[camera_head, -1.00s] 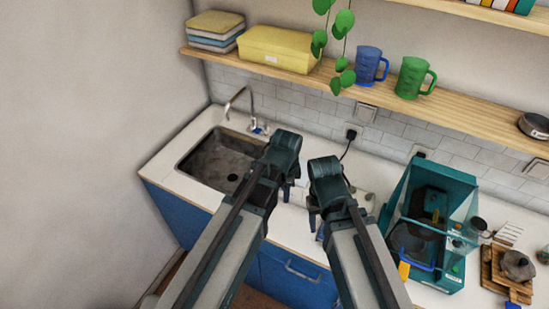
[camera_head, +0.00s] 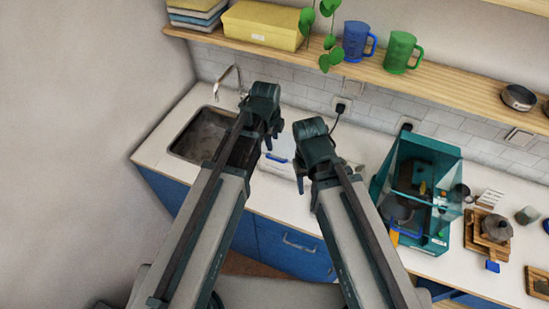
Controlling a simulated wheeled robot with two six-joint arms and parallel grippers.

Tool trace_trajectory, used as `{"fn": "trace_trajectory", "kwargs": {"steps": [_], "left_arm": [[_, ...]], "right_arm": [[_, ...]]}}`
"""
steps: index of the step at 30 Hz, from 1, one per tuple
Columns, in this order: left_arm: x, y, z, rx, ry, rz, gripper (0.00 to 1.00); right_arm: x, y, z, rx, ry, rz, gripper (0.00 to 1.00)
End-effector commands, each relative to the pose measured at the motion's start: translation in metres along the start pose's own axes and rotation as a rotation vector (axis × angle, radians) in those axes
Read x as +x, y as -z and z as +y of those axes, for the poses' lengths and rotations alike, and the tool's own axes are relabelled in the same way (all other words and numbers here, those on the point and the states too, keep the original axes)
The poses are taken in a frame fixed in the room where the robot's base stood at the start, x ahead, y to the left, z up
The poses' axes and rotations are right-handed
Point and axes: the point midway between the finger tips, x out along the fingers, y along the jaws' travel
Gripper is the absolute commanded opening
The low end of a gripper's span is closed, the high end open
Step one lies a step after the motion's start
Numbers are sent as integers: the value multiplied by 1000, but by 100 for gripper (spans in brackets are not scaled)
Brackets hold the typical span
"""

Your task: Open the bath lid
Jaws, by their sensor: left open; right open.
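A white box-like thing with a blue handle (camera_head: 277,158) stands on the counter between my two grippers. It may be the bath with its lid, but the arms hide much of it and I cannot tell whether a lid is up or down. My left gripper (camera_head: 270,138) is open and empty, at the upper left of the blue handle. My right gripper (camera_head: 301,180) is open and empty, to the right of the handle. I cannot tell whether either touches the box.
A sink (camera_head: 200,135) with a tap lies at left. A teal clear-sided machine (camera_head: 440,222) stands at right, with a moka pot (camera_head: 496,228) beyond it. A wooden shelf (camera_head: 450,88) with mugs (camera_head: 402,52) and a yellow box (camera_head: 262,26) runs above. A wall socket (camera_head: 342,106) is behind.

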Motion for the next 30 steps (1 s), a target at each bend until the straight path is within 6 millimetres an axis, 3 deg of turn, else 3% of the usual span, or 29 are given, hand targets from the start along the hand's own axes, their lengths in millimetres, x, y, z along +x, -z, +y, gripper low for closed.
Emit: {"fn": "trace_trajectory", "kwargs": {"steps": [1,21,30], "left_arm": [[12,0,0,0,0,0,44],[106,0,1,0,0,0,44],[120,0,0,-1,0,0,44]], "right_arm": [[12,1,-1,0,0,0,50],[104,7,-10,-5,-2,3,50],[117,8,-11,-10,-3,3,50]]}}
